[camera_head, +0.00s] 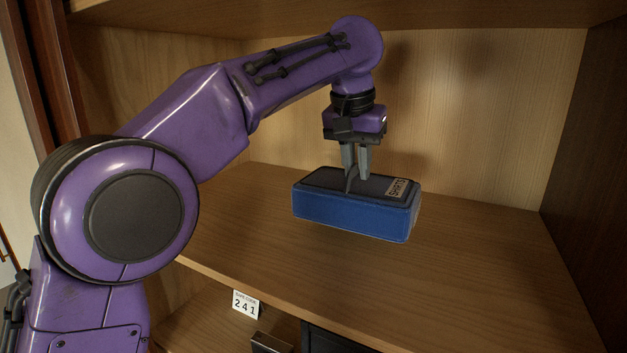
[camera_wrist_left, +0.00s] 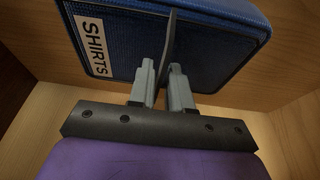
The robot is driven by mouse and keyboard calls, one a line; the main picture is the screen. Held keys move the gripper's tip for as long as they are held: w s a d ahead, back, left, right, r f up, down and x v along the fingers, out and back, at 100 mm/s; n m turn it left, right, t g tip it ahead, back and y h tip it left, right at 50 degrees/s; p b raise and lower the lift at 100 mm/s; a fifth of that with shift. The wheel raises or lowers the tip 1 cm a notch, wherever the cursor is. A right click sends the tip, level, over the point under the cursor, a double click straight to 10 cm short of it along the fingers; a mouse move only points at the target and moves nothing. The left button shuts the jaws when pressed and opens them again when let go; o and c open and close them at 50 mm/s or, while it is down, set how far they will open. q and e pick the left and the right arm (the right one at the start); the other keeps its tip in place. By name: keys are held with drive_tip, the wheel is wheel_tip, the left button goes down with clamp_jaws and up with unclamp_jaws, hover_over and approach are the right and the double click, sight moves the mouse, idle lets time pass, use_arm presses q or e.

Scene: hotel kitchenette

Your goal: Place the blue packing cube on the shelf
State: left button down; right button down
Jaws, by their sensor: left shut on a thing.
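The blue packing cube (camera_head: 349,213) has a dark top and a white label reading SHIRTS. It is over the wooden shelf (camera_head: 480,265), level and very close to the board; I cannot tell if it touches. My left gripper (camera_head: 356,176) points down from above and is shut on the cube's dark handle strap. In the left wrist view the cube (camera_wrist_left: 215,50) fills the top, and the strap stands up between the fingertips of the gripper (camera_wrist_left: 165,85). My right gripper is not in view.
The shelf has a back wall (camera_head: 480,120) and a dark right side wall (camera_head: 585,160). Another board (camera_head: 440,10) lies above. The shelf is clear to the right of the cube. Below are a white card reading 241 (camera_head: 245,304) and dark objects.

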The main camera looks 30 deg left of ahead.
sight(312, 175)
use_arm(q)
drive_tip(key=a, duration=0.9)
drive_tip(key=shift+s, duration=0.15)
drive_tip(key=shift+s+a+f, duration=0.1)
drive_tip(key=shift+a+f, duration=0.15)
drive_tip(key=shift+d+f+p, duration=0.1)
drive_tip(key=shift+f+p, duration=0.2)
drive_tip(key=shift+f, duration=1.25)
drive_tip(key=c, duration=1)
unclamp_jaws()
